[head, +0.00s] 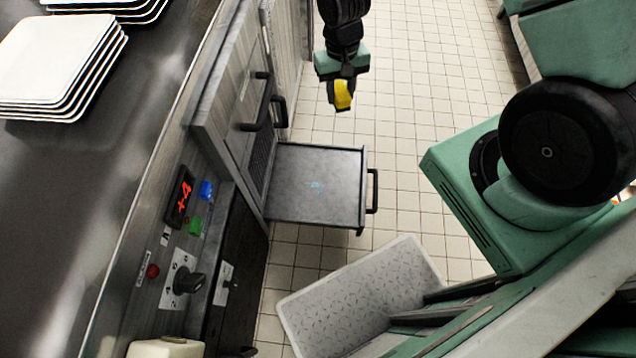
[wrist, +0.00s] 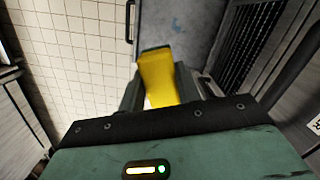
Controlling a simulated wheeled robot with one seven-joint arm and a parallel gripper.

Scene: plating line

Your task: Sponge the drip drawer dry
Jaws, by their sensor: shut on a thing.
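The drip drawer (head: 300,206) is pulled out from the cabinet under the counter, a flat grey tray with a black handle on its right end. A small bluish wet-looking patch (head: 315,185) lies near its middle. My gripper (head: 341,90) is shut on a yellow sponge (head: 343,98), held in the air behind the drawer's far edge in the head view. In the wrist view the sponge (wrist: 158,78) stands between the fingers, and the drawer (wrist: 187,22) lies beyond it. The sponge appears clear of the drawer.
The counter (head: 60,190) on the left carries stacked white plates (head: 55,60). The cabinet front has a red display (head: 183,195), buttons and a black knob (head: 187,281). Tiled floor (head: 430,120) is open to the right.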

